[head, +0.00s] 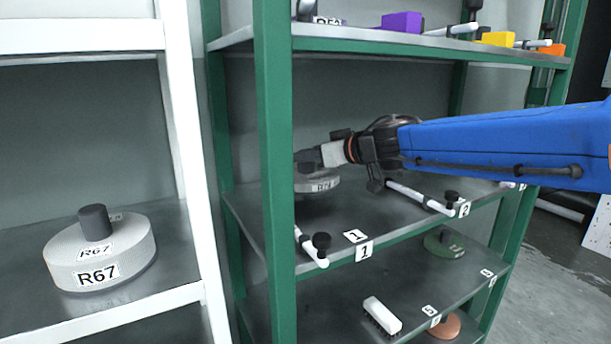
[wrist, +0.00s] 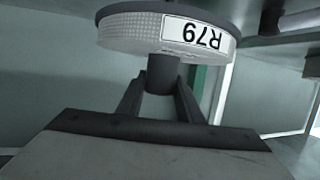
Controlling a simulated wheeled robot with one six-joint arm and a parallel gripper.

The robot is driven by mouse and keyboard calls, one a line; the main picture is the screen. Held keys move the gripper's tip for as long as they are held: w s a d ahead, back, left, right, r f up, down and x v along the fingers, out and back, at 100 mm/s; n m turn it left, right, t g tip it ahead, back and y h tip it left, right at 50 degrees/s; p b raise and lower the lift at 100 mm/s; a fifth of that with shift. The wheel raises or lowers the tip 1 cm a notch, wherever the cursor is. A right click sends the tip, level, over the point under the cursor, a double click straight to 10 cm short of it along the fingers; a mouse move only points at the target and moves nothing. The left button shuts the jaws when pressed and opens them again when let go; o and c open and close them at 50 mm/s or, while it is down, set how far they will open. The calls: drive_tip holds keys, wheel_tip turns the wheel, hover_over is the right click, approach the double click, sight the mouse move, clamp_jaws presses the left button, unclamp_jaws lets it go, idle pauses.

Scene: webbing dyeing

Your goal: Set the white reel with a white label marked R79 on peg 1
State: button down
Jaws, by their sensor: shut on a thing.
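The white reel (head: 322,182) is in the head view at the left of the middle green shelf, partly behind the front post. In the wrist view the white reel (wrist: 130,32) shows its white label R79 (wrist: 193,35) upside down. My gripper (head: 306,160) is shut on the reel's dark knob (wrist: 162,72); its fingers (wrist: 160,92) stand either side of it. A shadow lies below the reel; I cannot tell whether it touches anything. Peg 1 (head: 311,250) is a white rod with a black knob beside the 1 labels (head: 357,236), nearer the shelf's front edge than the reel.
The green post (head: 275,170) stands close in front of the reel. Peg 2 (head: 415,197) lies to the right, under my arm. A white reel R67 (head: 130,245) sits on the white rack at left. The lower shelf holds a brush (head: 381,315) and a green reel (head: 443,244).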

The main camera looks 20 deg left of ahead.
sight(313, 172)
drive_tip(key=shift+f, duration=2.3)
drive_tip(key=c, duration=1.2)
unclamp_jaws()
drive_tip(key=shift+f, duration=0.15)
drive_tip(key=shift+s+d+r, duration=0.1)
drive_tip(key=shift+d+r, duration=0.15)
drive_tip(key=shift+d, duration=0.05)
drive_tip(key=v, duration=1.1)
drive_tip(key=shift+s+d, duration=0.15)
drive_tip(key=shift+d, duration=0.05)
